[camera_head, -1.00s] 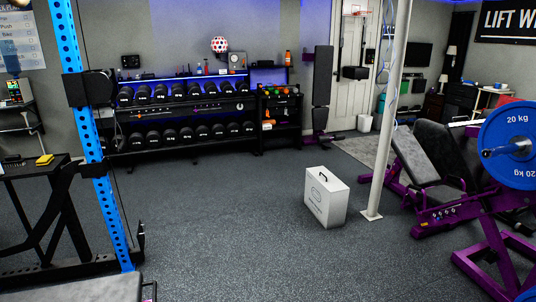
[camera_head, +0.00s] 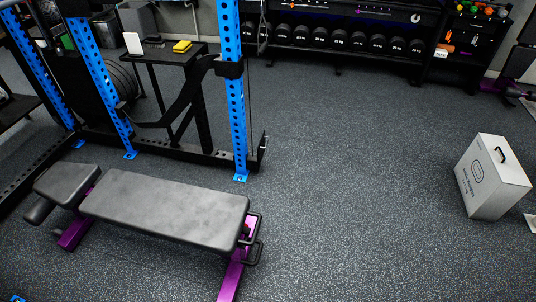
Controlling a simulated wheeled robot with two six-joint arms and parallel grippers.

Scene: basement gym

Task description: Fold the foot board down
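A white upright case (camera_head: 492,178) with a dark handle on top and dark print on its front stands on the floor at the right. It looks closed. I cannot tell whether the foot board is part of this case, and no part in view is clearly a foot board. Neither of my grippers is in view.
A grey padded bench (camera_head: 165,205) with a purple frame is at the lower left. Behind it stands a blue rack upright (camera_head: 236,110) with a black strap (camera_head: 185,105). A small black table (camera_head: 165,55) and a dumbbell rack (camera_head: 340,40) stand behind. The middle floor is clear.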

